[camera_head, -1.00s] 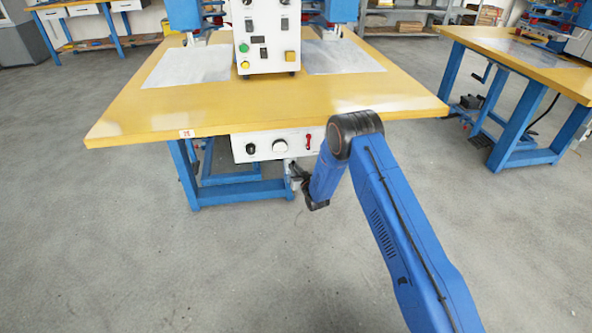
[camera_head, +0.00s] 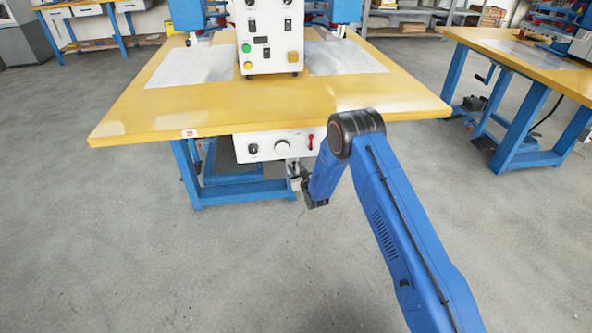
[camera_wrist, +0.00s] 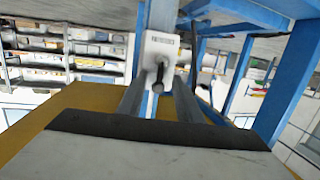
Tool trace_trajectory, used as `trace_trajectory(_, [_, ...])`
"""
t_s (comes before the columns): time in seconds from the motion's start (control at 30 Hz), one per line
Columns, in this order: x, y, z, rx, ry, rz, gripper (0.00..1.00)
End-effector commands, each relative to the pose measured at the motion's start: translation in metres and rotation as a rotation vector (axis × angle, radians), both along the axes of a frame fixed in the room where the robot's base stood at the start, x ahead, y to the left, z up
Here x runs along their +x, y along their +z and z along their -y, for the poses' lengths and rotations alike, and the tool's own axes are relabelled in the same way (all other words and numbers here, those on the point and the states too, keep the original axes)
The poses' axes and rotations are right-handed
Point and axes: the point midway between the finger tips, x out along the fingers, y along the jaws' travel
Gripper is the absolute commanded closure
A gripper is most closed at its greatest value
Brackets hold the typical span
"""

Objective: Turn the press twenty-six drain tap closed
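The drain tap's pale body (camera_wrist: 160,46) has a small printed label and hangs beneath the press table in the wrist view. Its dark handle (camera_wrist: 158,78) points down toward my gripper. My gripper (camera_wrist: 160,90) has its two grey fingers apart, one on each side of the handle, with a gap showing between them. I cannot tell if either finger touches the handle. In the head view my gripper (camera_head: 301,184) is under the table's front edge, just below the control box, and my arm hides part of that area. The tap is too small there to make out clearly.
The yellow press table (camera_head: 150,122) carries a small number tag (camera_head: 190,133). A white control box (camera_head: 265,147) with knobs and a red switch is under its edge. Blue table legs (camera_head: 188,175) stand close to my gripper. The floor in front is clear.

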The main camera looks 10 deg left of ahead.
Motion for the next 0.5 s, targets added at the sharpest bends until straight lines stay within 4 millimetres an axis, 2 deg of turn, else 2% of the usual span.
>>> trace_trajectory(0.33, [-0.002,-0.002,0.002,-0.001,-0.001,-0.003,0.67])
trace_trajectory(0.5, [-0.017,0.001,0.009,-0.001,-0.001,-0.003,0.67])
